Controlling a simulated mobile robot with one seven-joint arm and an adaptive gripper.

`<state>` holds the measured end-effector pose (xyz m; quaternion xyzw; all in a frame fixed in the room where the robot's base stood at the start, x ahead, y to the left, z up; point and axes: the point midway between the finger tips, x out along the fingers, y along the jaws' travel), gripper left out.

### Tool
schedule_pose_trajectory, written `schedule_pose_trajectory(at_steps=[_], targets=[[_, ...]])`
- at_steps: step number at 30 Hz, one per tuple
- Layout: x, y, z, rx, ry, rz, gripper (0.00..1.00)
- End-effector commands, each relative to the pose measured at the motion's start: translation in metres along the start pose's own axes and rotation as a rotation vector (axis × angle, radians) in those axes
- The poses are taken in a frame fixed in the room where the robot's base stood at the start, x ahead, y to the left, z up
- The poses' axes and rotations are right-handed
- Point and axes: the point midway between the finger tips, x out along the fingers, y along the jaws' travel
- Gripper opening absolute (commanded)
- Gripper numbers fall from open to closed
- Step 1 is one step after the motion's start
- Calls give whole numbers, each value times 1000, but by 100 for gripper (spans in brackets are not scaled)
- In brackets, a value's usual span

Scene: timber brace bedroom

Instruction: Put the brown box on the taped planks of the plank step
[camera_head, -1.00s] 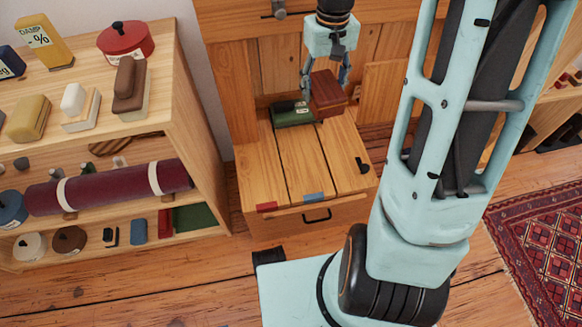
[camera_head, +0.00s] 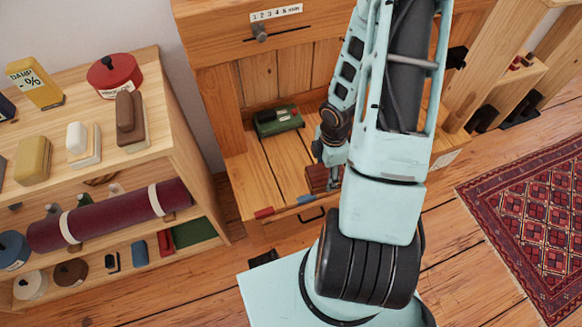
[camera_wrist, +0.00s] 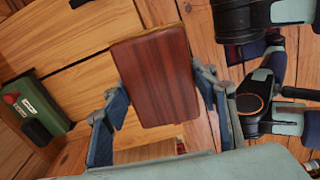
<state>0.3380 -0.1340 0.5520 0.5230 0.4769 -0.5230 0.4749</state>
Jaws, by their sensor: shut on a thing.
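The brown box (camera_head: 317,179), a reddish-brown wooden block, is held between the two fingers of my gripper (camera_head: 326,174). In the wrist view the box (camera_wrist: 152,80) fills the space between the blue finger pads of my gripper (camera_wrist: 160,92). The plank step (camera_head: 248,182) is a light wooden platform with a red tape piece (camera_head: 264,212) and a blue tape piece (camera_head: 305,199) on the front ends of two planks. The box is over the front right part of the step, near the blue tape. My arm hides the right plank, and contact below the box cannot be told.
A green box (camera_head: 278,120) sits at the back of the step and also shows in the wrist view (camera_wrist: 38,105). A drawer handle (camera_head: 312,216) is on the front. A shelf (camera_head: 185,130) with several goods stands left. The left plank is clear towards the front.

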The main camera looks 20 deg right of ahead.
Motion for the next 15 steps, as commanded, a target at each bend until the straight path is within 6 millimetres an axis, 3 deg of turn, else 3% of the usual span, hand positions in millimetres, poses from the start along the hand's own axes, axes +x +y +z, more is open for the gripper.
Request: schedule_pose_trajectory(at_steps=[9, 15], targets=[[7, -13, -7, -91, -2, 2, 16], [24, 20, -19, -94, 0, 5, 16]])
